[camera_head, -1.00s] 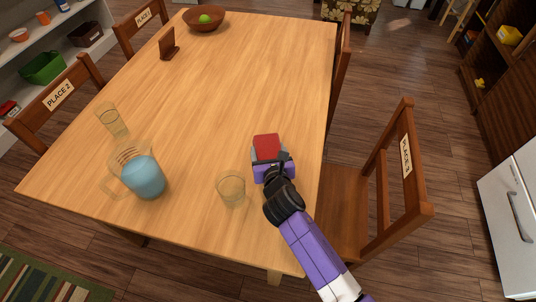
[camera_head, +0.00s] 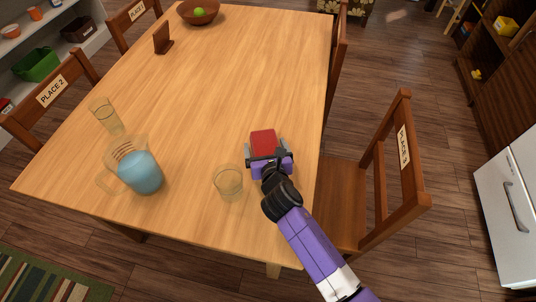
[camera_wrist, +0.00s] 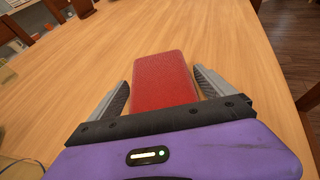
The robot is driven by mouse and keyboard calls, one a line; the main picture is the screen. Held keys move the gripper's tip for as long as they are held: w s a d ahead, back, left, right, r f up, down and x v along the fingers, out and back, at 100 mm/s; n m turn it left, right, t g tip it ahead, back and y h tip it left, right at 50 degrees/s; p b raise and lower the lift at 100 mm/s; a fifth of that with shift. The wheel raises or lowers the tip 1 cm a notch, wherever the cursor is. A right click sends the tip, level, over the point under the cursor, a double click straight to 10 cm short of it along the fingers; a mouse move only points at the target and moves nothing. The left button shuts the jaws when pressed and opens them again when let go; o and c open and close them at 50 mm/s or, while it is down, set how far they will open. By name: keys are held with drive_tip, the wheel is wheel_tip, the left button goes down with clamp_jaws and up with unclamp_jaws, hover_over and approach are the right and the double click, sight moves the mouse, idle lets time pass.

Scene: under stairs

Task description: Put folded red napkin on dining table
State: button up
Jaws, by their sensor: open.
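The folded red napkin (camera_head: 263,142) lies on the dining table (camera_head: 225,75) near its right edge, in front of the chair marked PLACE 3. In the wrist view the napkin (camera_wrist: 163,82) is a flat red block lying between my spread fingers, with a gap on each side. My gripper (camera_head: 266,150) is open around the napkin's near end and low over the table. The napkin's near end is hidden behind the gripper body in the wrist view.
A glass (camera_head: 228,182) stands close to the left of my gripper. A pitcher of blue liquid (camera_head: 140,170) and another glass (camera_head: 105,116) stand further left. A bowl (camera_head: 199,12) and a brown holder (camera_head: 162,40) are at the far end. The PLACE 3 chair (camera_head: 405,160) is at the right.

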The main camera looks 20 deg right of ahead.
drive_tip(key=p+v, duration=0.1)
drive_tip(key=v, duration=1)
drive_tip(key=shift+s+a+r, duration=0.1)
drive_tip(key=shift+s, duration=0.2)
